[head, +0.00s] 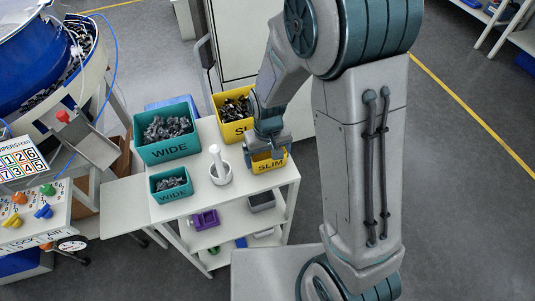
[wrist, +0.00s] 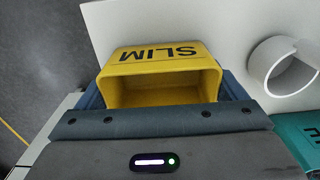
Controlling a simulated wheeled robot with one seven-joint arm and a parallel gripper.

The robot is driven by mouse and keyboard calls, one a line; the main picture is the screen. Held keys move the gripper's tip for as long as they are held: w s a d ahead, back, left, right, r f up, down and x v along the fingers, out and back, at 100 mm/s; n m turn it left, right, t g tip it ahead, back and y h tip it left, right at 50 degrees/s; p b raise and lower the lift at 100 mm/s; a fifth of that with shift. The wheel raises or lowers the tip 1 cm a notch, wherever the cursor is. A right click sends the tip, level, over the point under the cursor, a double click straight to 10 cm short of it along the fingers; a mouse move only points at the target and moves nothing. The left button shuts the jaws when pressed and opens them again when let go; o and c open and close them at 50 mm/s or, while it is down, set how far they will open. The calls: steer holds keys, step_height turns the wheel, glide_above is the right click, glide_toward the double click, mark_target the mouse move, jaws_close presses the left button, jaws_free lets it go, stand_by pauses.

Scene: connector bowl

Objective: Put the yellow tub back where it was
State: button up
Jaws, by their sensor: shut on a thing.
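The small yellow tub (head: 270,166), marked SLIM, is at the right front corner of the white cart's top (head: 218,205). My gripper (head: 266,150) comes down on it from above and is shut on it. In the wrist view the tub (wrist: 165,57) sits between the two dark jaws (wrist: 162,100), its lettered wall facing away from my palm. The part of its inside that shows is empty. I cannot tell whether its base touches the cart top.
A larger yellow SLIM bin (head: 222,98) full of dark parts stands behind the tub. A large teal WIDE bin (head: 163,150) and a small teal WIDE tub (head: 158,196) hold grey parts at left. A white mortar-like holder (head: 221,176) stands between them and the yellow tub.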

steer(key=o, duration=0.7)
steer(key=shift+f, duration=0.15)
step_height(320, 180, up, 12)
steer(key=r, duration=0.1)
steer(key=s+d+r+m+t, duration=0.1)
steer(key=s+d+r, duration=0.1)
steer(key=s+d, duration=0.2)
steer(key=s+d+r+m+t, duration=0.1)
steer(key=s+d+r, duration=0.1)
steer(key=s+d, duration=0.2)
steer(key=s+d+r+m+t, duration=0.1)
steer(key=s+d+r, duration=0.1)
steer(key=s+d, duration=0.2)
steer(key=shift+s+r, duration=0.2)
steer(key=shift+r, duration=0.15)
